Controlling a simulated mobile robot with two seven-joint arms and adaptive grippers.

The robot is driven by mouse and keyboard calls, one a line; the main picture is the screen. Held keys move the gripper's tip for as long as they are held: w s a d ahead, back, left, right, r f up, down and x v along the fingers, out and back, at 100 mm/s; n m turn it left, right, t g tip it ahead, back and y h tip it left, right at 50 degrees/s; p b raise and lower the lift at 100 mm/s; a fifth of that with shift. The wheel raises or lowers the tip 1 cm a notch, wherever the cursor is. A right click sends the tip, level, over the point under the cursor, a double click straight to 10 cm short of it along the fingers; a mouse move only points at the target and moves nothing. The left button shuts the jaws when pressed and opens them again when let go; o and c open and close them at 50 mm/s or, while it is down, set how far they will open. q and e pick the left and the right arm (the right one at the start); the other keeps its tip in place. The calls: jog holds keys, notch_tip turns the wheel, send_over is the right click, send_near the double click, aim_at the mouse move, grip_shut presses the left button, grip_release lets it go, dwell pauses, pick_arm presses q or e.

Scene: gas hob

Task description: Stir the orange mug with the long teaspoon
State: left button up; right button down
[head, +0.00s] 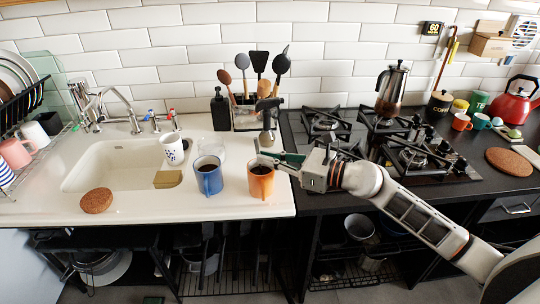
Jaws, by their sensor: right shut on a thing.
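The orange mug (261,185) stands upright near the front right of the white sink counter, with dark liquid in it. My right gripper (268,158) reaches in from the right, just above and behind the mug's rim. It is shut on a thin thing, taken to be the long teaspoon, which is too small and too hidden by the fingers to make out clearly. I cannot tell whether the spoon's tip is in the liquid. My left gripper is not in view.
A blue mug (209,178) with dark liquid stands just left of the orange one. A dark, T-topped upright object (267,115) and a utensil holder (246,118) stand behind. The gas hob (432,160) lies to the right, the sink basin (115,165) to the left.

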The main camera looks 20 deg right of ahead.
pick_arm(q)
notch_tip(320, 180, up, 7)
jog(key=p, duration=0.7)
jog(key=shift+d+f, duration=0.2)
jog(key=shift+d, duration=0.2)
dwell(0.4)
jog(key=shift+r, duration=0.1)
dwell(0.3)
